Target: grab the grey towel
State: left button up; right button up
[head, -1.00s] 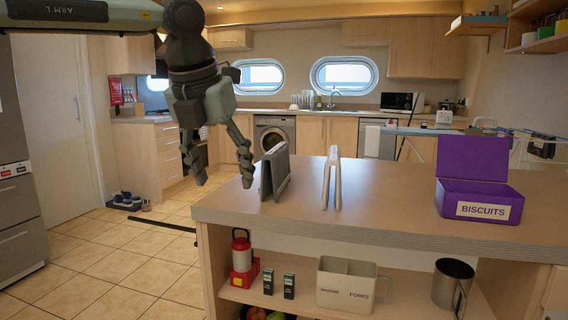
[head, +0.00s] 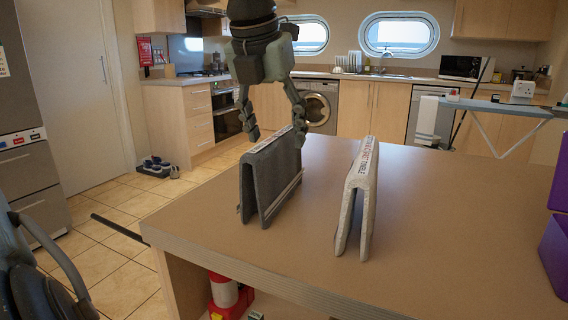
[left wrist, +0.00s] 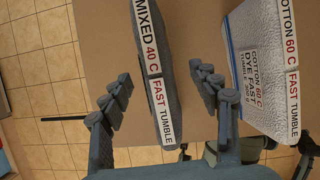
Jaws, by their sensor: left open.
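The grey towel (head: 282,180) is dark grey and stands folded like a tent on the counter, its ridge running away from me. My left gripper (head: 274,122) hangs over its far end, pointing down, open and empty. In the left wrist view the towel (left wrist: 178,65) shows from above with a label reading "MIXED 40 C" and "FAST TUMBLE". The fingers of my left gripper (left wrist: 161,92) lie on either side of the ridge there, with gaps on both sides. My right gripper is not in view.
A pale folded towel (head: 355,195) stands to the right on the counter (head: 430,230), its label starting "COTTON 60 C" in the left wrist view. A purple box (head: 557,240) is at the right edge. The counter between the pale towel and the box is clear.

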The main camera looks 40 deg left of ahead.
aim_at(278, 161)
pick_arm(q)
jog(key=x, duration=0.7)
jog(key=shift+s, duration=0.25)
jog(key=shift+a, duration=0.1)
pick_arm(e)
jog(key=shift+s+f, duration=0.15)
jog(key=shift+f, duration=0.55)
pick_arm(q)
jog(key=shift+c, duration=0.6)
jog(key=c, duration=1.2)
grip_shut()
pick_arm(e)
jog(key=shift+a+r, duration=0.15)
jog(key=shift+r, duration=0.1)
pick_arm(q)
jog(key=shift+r, duration=0.1)
